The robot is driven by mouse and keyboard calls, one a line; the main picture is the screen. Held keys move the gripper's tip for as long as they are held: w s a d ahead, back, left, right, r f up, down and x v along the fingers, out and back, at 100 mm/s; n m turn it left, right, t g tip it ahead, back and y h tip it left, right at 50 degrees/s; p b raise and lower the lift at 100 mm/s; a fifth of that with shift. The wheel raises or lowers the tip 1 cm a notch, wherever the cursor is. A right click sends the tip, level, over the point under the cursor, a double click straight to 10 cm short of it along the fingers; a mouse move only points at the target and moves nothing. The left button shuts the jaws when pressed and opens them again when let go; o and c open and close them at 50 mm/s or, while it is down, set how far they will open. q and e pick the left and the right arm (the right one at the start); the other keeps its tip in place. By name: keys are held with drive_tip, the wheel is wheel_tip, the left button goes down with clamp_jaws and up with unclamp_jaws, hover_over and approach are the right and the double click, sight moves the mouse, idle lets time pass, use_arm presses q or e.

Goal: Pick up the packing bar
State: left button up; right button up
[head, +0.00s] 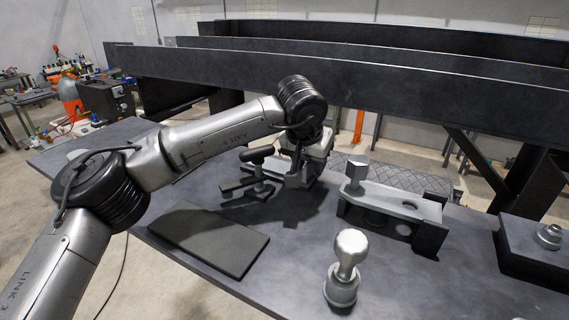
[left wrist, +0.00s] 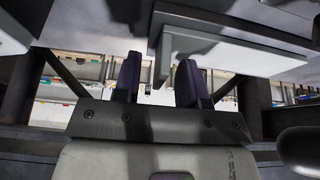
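My left gripper (head: 297,178) is low over the table, beside a dark T-handled piece (head: 257,155) with a flat bar at its foot. I cannot tell for sure which part is the packing bar; this piece is the likeliest. In the left wrist view the two dark fingers of my left gripper (left wrist: 160,82) stand apart. A pale grey flat-sided piece (left wrist: 225,55) reaches down from the top to between and beyond the fingers. I cannot tell whether they touch it. My right gripper is not in view.
A dark flat pad (head: 208,238) lies in front of the left gripper. A metal knob (head: 346,265) stands at the front. A bracket with a grey plate (head: 395,200) is to the right, and a dark block (head: 530,255) at the far right. Long conveyor beams (head: 350,80) run behind.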

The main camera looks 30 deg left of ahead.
use_arm(q)
drive_tip(key=shift+f, duration=0.15)
drive_tip(key=shift+c, duration=0.4)
clamp_jaws()
